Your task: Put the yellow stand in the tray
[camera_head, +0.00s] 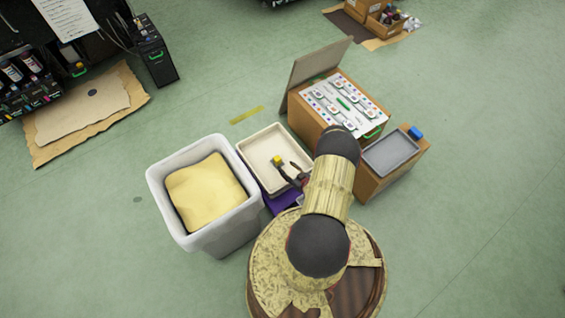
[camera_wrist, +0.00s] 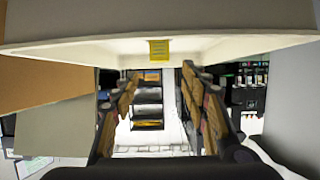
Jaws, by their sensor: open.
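The cream tray (camera_head: 254,151) lies between the white bin and the wooden boxes. The small yellow stand (camera_head: 277,160) shows inside the tray's outline in the head view, just beyond my fingertips. In the wrist view the yellow stand (camera_wrist: 159,50) shows against the cream tray (camera_wrist: 70,40), ahead of the gap between my fingers and apart from them. My gripper (camera_head: 289,171) is over the right side of the tray. In the wrist view my gripper (camera_wrist: 160,92) has its fingers wide apart with nothing between them. I cannot tell whether the stand touches the tray floor.
A white bin with a yellow filling (camera_head: 205,190) stands left of the tray. A box with a grey tray (camera_head: 390,153) and a blue item (camera_head: 416,132) stands to the right.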

